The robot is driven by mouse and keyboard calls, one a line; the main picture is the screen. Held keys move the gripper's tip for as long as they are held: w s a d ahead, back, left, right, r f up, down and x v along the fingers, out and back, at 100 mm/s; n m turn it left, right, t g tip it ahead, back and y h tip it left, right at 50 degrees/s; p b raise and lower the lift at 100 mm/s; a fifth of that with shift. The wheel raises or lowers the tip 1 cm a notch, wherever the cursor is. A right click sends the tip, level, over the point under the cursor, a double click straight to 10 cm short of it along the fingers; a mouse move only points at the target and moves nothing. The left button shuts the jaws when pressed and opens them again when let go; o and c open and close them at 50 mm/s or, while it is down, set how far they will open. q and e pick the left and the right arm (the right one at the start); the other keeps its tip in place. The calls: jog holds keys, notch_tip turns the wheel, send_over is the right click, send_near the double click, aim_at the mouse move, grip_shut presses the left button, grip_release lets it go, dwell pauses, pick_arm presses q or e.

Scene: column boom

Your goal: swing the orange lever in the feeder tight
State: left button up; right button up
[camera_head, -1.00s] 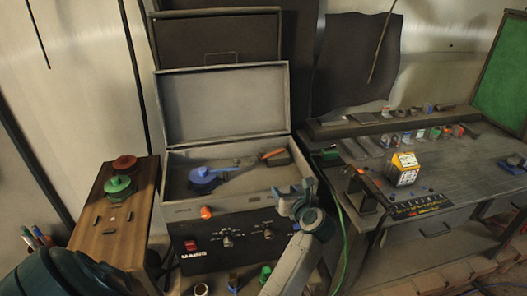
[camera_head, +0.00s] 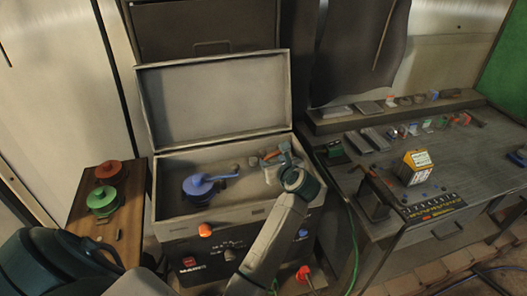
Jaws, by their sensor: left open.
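The feeder is an open grey box (camera_head: 172,170) with its lid (camera_head: 212,98) raised, standing on a dark control unit. The orange lever (camera_head: 272,155) lies in the right rear part of the box, partly hidden by my left gripper. My left gripper (camera_head: 274,166) is open and over the right side of the box, right beside the orange lever; I cannot tell whether it touches. A blue round valve with a blue lever (camera_head: 205,186) sits at the left in the box. My right gripper is not in view.
A wooden stand with a red knob (camera_head: 108,170) and a green knob (camera_head: 103,200) is at the left. A bench (camera_head: 450,165) with small parts and a yellow-and-white box (camera_head: 415,166) is at the right. A green cable (camera_head: 350,235) hangs between feeder and bench.

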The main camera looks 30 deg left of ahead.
aim_at(264, 155)
pick_arm(q)
jog(key=x, duration=0.1)
jog(key=p+x, duration=0.1)
jog(key=x, duration=0.1)
jog(key=shift+a+r, duration=0.15)
jog(key=shift+r, duration=0.15)
jog(key=p+x, duration=0.1)
jog(key=x, duration=0.3)
jog(key=shift+w+f, duration=0.15)
jog(key=shift+f, duration=0.05)
jog(key=shift+w+a+f, duration=0.15)
jog(key=shift+a, duration=0.05)
jog(key=shift+f, duration=0.1)
grip_shut()
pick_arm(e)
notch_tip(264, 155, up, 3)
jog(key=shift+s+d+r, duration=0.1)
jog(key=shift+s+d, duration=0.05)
